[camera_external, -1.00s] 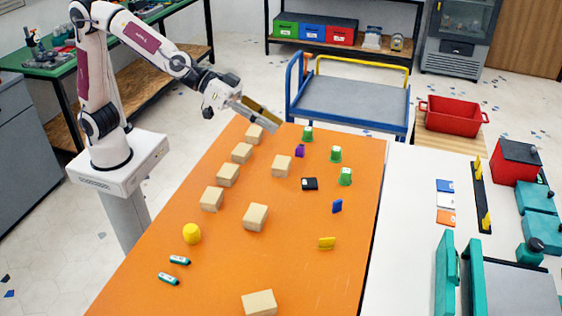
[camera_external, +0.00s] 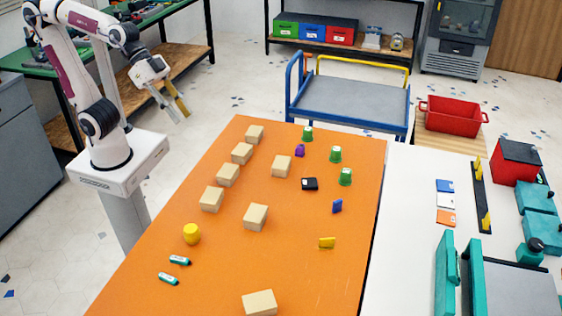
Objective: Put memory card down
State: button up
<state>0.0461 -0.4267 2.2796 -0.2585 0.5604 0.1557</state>
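My gripper (camera_external: 178,112) hangs in the air left of the orange table's far end. Its two fingers look spread, with nothing visible between them. No piece can be identified for sure as the memory card at this size. A small black piece with a light mark (camera_external: 310,184) lies on the orange table (camera_external: 300,270), right of the middle. A small blue piece (camera_external: 337,206) stands nearby. Flat blue (camera_external: 445,186), white (camera_external: 444,200) and orange (camera_external: 445,217) pieces lie in a column on the white table (camera_external: 405,250). My gripper is well away from all of these.
Several wooden blocks (camera_external: 255,217) stand on the orange table, with green pieces (camera_external: 335,154), a purple piece (camera_external: 300,151), a yellow rounded piece (camera_external: 191,233) and a yellow piece (camera_external: 327,242). A blue-framed cart (camera_external: 350,98) stands behind. The orange table's front right is mostly bare.

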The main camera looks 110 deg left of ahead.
jog(key=s+a+f+g+y, duration=0.1)
jog(key=s+a+f, duration=0.1)
jog(key=s, duration=0.6)
jog(key=s+a+f+g+y, duration=0.1)
jog(key=s+a+f, duration=0.2)
jog(key=s, duration=0.5)
jog(key=shift+a+f+g, duration=0.2)
jog(key=shift+f+g, duration=0.2)
jog(key=shift+f, duration=0.4)
